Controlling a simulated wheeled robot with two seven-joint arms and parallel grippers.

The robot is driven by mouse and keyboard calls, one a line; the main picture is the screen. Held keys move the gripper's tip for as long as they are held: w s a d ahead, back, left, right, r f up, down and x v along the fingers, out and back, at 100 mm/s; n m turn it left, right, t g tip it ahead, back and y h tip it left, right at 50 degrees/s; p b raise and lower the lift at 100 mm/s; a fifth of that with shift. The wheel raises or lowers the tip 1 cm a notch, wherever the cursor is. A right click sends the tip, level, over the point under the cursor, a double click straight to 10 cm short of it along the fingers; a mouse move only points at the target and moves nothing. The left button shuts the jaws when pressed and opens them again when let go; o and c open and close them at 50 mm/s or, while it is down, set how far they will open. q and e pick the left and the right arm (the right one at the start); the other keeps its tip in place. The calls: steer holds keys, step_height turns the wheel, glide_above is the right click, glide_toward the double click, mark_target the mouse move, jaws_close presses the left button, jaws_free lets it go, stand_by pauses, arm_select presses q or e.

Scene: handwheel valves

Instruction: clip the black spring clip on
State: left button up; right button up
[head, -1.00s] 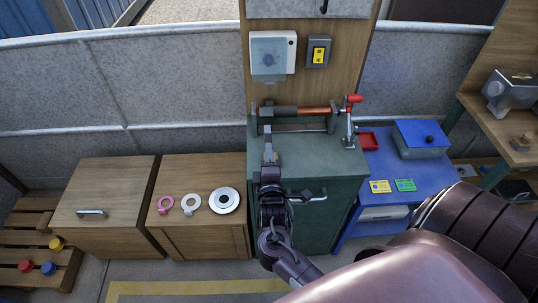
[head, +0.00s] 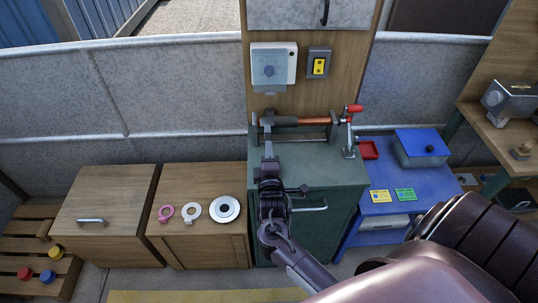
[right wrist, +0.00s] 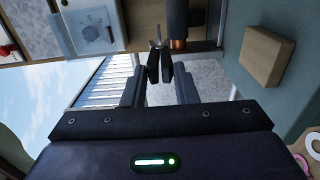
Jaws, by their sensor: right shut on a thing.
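A horizontal rod with a dark grey sleeve (head: 287,120) and a copper part (head: 313,121) sits in a stand on top of the green cabinet (head: 330,170). My right gripper (head: 269,152) is over the cabinet's left part, pointing up at the sleeve's left end. In the right wrist view it is shut on the black spring clip (right wrist: 160,66), with thin metal at the clip's far end close to the dark sleeve (right wrist: 178,18). I cannot tell whether the clip touches the sleeve. My left gripper is out of view.
A red-handled toggle clamp (head: 350,125) stands at the rod's right end. A pink ring (head: 165,213), a white ring (head: 191,211) and a white disc (head: 226,209) lie on the wooden cabinet. A blue table (head: 367,218) is at right. A wall box (head: 272,63) hangs above.

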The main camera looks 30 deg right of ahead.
steer(key=shift+w+d, duration=0.2)
steer(key=shift+w, duration=0.1)
steer(key=shift+x, duration=0.85)
steer(key=o, duration=0.7)
